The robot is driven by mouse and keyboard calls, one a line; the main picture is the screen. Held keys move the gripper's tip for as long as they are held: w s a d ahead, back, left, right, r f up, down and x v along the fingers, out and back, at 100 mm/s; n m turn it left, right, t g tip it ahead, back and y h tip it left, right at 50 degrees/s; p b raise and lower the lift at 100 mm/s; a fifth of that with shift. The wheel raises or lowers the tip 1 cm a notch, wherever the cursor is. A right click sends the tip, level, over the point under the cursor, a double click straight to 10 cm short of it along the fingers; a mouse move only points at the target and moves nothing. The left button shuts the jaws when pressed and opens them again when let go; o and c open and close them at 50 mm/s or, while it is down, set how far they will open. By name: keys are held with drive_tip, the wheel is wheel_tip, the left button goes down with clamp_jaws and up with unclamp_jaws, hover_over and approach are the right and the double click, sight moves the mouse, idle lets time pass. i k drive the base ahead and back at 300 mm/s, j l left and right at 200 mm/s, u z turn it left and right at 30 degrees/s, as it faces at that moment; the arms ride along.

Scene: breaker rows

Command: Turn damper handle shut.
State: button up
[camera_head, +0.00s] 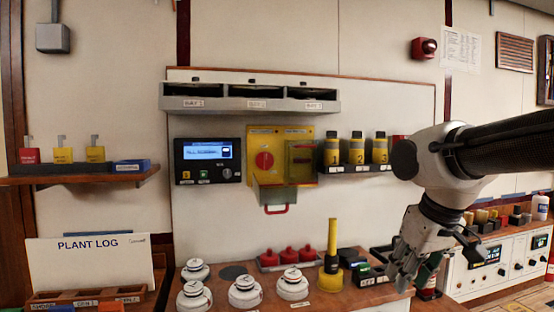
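I cannot tell for sure which part is the damper handle. A red U-shaped handle (277,210) sticks out below a tan box (286,194) under the yellow plates on the wall panel. A tall yellow upright piece (332,238) stands on a dark and yellow base on the counter. A red round knob (264,161) is on the left yellow plate. My gripper (397,280) hangs at the right, over the counter's right end, fingers pointing down and left. It is apart from the red handle and right of the yellow upright. The finger gap is not clear.
White round-topped pots (244,292) and red-capped items (289,256) stand on the counter (335,299). A grey shelf with dark bays (250,104) juts out above a display unit (208,161). Numbered yellow bottles (356,151) sit on a rack left of my arm.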

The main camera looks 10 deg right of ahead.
sight(264, 160)
drive_tip(key=i+j+u, duration=0.15)
drive_tip(key=j, duration=0.3)
drive_tip(key=i+j+u, duration=0.15)
drive_tip(key=i+j, duration=0.15)
drive_tip(key=i+j+u, duration=0.15)
drive_tip(key=j, duration=0.35)
drive_tip(key=i+l, duration=0.1)
drive_tip(key=j, duration=0.1)
